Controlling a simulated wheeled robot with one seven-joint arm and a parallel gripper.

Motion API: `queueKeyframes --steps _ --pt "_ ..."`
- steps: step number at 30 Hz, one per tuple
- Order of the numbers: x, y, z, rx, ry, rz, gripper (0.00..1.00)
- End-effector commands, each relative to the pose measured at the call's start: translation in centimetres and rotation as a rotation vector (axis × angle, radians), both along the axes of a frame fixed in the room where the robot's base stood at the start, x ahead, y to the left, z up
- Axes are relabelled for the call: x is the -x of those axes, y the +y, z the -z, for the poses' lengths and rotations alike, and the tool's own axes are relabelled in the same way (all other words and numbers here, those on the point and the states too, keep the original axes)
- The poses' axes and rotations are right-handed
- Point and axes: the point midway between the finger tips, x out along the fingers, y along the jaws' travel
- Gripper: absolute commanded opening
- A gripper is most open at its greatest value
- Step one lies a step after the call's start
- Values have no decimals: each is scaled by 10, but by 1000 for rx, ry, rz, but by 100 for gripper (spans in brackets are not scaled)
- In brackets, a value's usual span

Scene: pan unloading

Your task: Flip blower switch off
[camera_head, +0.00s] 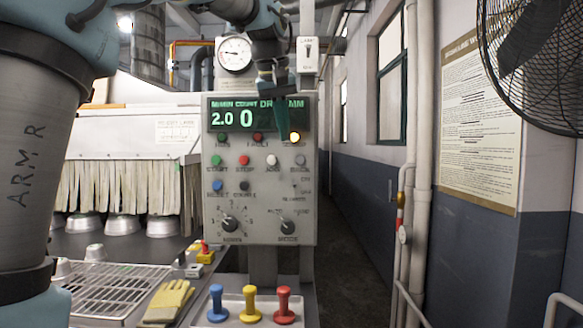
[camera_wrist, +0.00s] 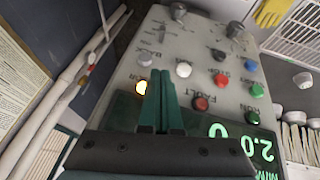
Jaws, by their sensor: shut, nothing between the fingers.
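The grey control panel (camera_head: 262,205) stands in the middle of the head view. Small lettering (camera_head: 293,198) at its right side, below the rightmost button, seems to mark the blower switch; the lever is too small to tell its position. My gripper (camera_head: 282,134) is shut and empty, pointing down in front of the display's right part, above the switch area. Its green fingers (camera_wrist: 161,82) lie together beside the lit amber lamp (camera_wrist: 141,87). Contact with the panel cannot be told.
The panel also carries coloured buttons (camera_head: 244,160) and two black knobs (camera_head: 288,227). A small switch box (camera_head: 307,54) and a gauge (camera_head: 235,54) sit above it. Pipes (camera_head: 419,150) and a fan (camera_head: 535,55) are at the right.

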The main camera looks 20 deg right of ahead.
Motion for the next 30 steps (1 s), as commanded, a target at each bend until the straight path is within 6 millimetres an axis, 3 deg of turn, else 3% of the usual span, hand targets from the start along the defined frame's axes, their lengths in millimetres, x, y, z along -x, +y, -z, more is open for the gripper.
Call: queueKeyframes --steps 8,15,30 --pt "-20 -18 51 -3 3 -1 0" --pt "-9 -20 80 -2 0 1 0" --pt "-5 -20 90 0 -1 0 0"
